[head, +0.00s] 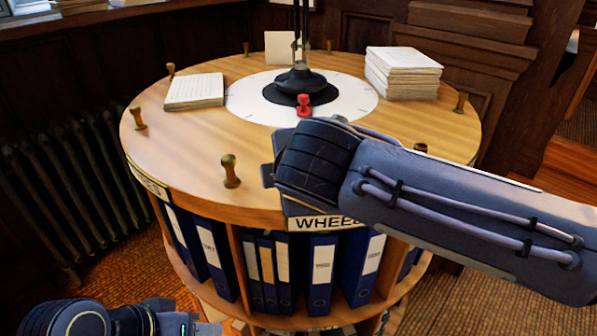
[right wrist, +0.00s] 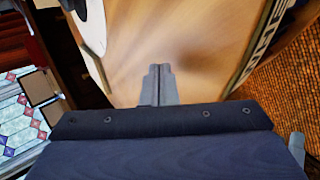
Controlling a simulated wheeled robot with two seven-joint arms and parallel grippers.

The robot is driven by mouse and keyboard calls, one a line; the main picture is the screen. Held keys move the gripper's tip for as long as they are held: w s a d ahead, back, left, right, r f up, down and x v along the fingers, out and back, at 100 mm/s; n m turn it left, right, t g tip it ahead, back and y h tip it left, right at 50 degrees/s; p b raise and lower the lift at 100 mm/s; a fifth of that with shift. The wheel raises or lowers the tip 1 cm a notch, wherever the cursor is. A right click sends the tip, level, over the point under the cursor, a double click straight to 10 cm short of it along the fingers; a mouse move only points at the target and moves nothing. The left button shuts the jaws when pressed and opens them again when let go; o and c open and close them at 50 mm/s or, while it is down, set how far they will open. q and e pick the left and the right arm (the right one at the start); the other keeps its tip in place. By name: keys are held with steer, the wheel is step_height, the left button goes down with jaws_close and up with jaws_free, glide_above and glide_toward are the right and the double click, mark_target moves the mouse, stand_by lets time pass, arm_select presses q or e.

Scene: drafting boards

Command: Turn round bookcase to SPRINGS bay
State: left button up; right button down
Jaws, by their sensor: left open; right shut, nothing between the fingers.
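The round bookcase (head: 190,135) has a wooden top with short turned pegs (head: 231,171) standing around its rim. The front label reads "WHEEL", its end hidden by my right arm; a label (head: 150,184) on the left rim is too slanted to read. I cannot see a SPRINGS label. A red pointer (head: 304,105) sits by the dark hub on the white disc. My right gripper (right wrist: 158,72) is shut and empty over the wooden top; I cannot tell whether it touches a peg. My left gripper (head: 205,328) is open, low at the lower left, apart from the bookcase.
Blue binders (head: 320,272) fill the bays below. A radiator (head: 70,180) stands at the left. Patterned carpet shows around the base.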

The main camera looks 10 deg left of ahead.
steer(key=shift+a, duration=0.75)
steer(key=shift+d, duration=0.1)
steer(key=shift+s+d+r+p, duration=0.15)
steer(key=shift+d+r+p, duration=0.4)
steer(key=shift+d, duration=0.05)
step_height(320, 180, up, 8)
steer(key=p, duration=0.7)
